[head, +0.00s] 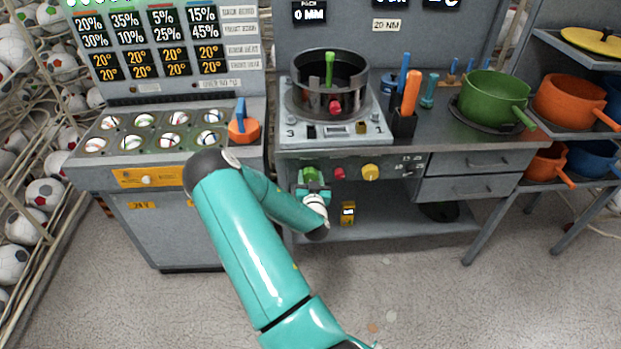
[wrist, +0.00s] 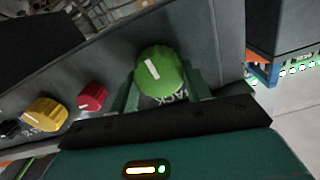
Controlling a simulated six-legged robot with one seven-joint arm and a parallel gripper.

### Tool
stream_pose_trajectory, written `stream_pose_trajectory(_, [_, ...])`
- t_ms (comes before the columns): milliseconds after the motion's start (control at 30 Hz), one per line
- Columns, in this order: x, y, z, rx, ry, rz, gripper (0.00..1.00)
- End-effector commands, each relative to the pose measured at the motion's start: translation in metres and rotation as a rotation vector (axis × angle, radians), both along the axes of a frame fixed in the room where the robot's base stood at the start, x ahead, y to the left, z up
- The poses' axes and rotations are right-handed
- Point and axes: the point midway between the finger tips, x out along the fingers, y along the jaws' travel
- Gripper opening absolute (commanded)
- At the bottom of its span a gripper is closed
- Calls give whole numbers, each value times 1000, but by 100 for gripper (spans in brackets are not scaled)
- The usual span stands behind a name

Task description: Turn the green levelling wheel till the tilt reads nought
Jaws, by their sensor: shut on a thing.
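The green levelling wheel (head: 309,174) is on the front panel of the press, at the left of a row of knobs. In the wrist view the green wheel (wrist: 160,70) is large and shows a white index mark slanting up to the left. My gripper (head: 313,187) is at the wheel from the front. In the wrist view my gripper (wrist: 163,86) has a finger on either side of the wheel and is shut on it. The press (head: 376,134) has a round dark drum on top. A panel above it reads 0 MM; its upper displays are cut off, and I cannot read a tilt.
A red knob (head: 339,173) and a yellow knob (head: 371,172) sit right of the wheel. Left is a cabinet with several cups and an orange knob (head: 243,128). Pots, including a green one (head: 494,97), stand at the right. The floor in front is clear.

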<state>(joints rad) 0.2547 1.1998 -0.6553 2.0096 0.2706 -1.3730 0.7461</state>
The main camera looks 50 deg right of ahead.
Motion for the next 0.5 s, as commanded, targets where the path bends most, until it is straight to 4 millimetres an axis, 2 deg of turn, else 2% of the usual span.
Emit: stream_pose_trajectory(500, [2, 2, -1, -257, 293, 2, 25])
